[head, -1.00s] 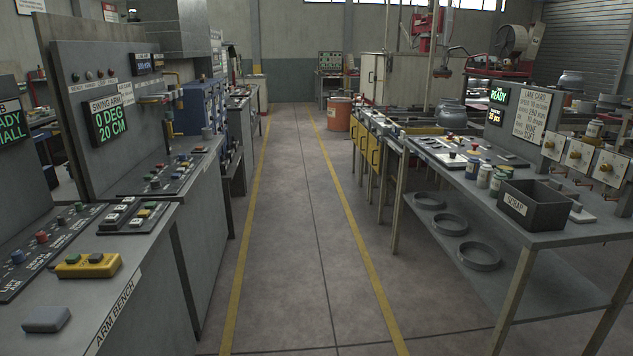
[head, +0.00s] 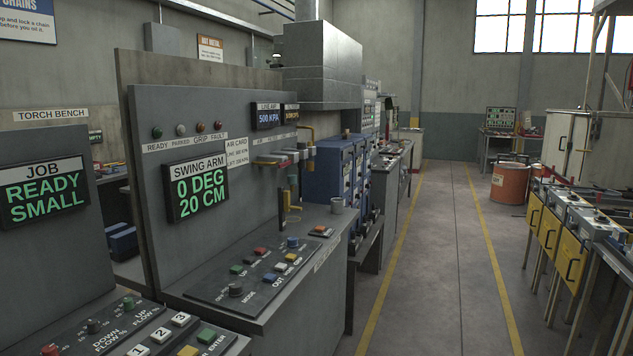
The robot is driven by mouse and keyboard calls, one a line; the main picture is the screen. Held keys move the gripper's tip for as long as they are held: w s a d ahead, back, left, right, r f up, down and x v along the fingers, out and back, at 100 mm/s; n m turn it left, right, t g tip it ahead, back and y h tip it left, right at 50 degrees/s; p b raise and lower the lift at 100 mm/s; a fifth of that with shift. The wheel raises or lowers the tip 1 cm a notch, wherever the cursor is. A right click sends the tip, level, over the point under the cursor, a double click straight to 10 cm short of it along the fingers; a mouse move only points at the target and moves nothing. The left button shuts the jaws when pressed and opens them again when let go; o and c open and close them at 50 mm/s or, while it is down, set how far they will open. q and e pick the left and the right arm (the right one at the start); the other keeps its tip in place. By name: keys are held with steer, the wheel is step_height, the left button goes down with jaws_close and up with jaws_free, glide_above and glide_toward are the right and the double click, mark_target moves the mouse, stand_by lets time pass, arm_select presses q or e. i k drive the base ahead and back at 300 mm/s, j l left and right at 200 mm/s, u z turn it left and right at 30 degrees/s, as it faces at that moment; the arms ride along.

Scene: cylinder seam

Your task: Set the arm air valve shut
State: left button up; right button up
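The swing arm panel (head: 150,130) stands upright on the left bench. Its swing arm display (head: 196,188) reads 0 DEG, 20 CM. A line air display (head: 268,118) reads 500 KPA. Pipework with a yellow and red fitting (head: 270,161) sticks out from the panel's right part. Below it, a dark upright piece with a small yellow handle (head: 290,208) stands at the panel's edge. I cannot tell which of these is the arm air valve, nor how it is set. Neither of my grippers is in view.
A sloped control board (head: 225,289) with several buttons lies on the bench before the panel. A job display (head: 42,193) reads READY SMALL. Blue cabinets (head: 325,172) stand beyond the bench. The aisle (head: 425,270) is clear between yellow lines.

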mark_target(287, 162)
steer(key=i+l+u, duration=0.3)
steer(key=i, duration=0.2)
steer(key=i+l+u, duration=0.1)
steer(key=i+l, duration=0.65)
steer(key=i, duration=0.1)
